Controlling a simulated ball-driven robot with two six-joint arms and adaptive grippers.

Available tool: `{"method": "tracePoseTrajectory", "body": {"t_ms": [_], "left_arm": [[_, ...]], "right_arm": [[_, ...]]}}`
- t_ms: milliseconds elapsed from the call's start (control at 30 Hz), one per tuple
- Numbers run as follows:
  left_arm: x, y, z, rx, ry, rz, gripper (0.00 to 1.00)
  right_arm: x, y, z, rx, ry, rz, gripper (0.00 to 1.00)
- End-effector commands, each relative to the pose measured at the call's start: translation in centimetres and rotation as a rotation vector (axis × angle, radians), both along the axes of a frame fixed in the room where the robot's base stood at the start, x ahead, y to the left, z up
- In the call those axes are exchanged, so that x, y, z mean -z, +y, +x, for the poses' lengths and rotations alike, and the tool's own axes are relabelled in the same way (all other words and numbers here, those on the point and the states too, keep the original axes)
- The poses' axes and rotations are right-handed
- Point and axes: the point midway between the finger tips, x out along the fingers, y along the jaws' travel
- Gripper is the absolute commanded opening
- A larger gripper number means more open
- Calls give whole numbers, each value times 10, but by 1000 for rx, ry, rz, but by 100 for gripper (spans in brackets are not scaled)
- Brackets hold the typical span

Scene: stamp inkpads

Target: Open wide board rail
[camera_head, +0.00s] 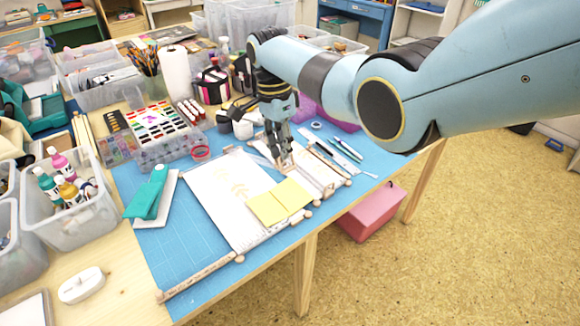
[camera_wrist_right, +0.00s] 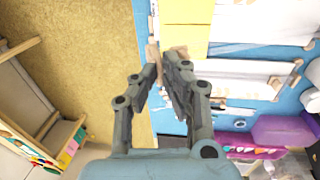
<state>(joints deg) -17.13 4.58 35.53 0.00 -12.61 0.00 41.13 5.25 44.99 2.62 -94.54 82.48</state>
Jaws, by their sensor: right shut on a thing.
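A wide white board (camera_head: 215,190) with wooden rails lies on the blue cutting mat (camera_head: 160,250). One wooden rail (camera_head: 200,277) lies at its near left end, angled across the mat. Two yellow notes (camera_head: 280,201) lie across its right part; yellow also shows in the right wrist view (camera_wrist_right: 185,40). My right gripper (camera_head: 284,160) is low over a narrower pale board (camera_head: 318,172) right of the wide one. In the right wrist view its fingers (camera_wrist_right: 169,57) are closed around a small wooden rail end (camera_wrist_right: 153,53), mostly hidden by the fingers. My left gripper is out of view.
A teal stapler-like tool (camera_head: 149,196) lies left of the board. An ink palette box (camera_head: 160,130), a red tape roll (camera_head: 201,153) and dark pots (camera_head: 243,129) stand behind. Pens (camera_head: 345,149) lie at the right. The table edge is close in front.

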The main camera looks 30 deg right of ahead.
Motion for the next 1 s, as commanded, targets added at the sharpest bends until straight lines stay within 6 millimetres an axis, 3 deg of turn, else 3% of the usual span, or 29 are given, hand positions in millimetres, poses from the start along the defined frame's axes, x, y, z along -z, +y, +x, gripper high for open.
{"method": "tracePoseTrajectory", "body": {"t_ms": [100, 300, 767, 800, 1000], "left_arm": [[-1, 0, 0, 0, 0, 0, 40], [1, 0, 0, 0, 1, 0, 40], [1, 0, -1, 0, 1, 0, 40], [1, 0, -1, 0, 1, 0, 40], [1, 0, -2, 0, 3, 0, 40]], "right_arm": [[-19, 1, 15, 1, -8, -1, 0], [-35, 2, 29, 1, -9, -1, 0], [-39, 3, 33, 1, -13, 0, 0], [-39, 3, 33, 1, -13, 0, 8], [-39, 3, 33, 0, -11, 1, 31]]}}
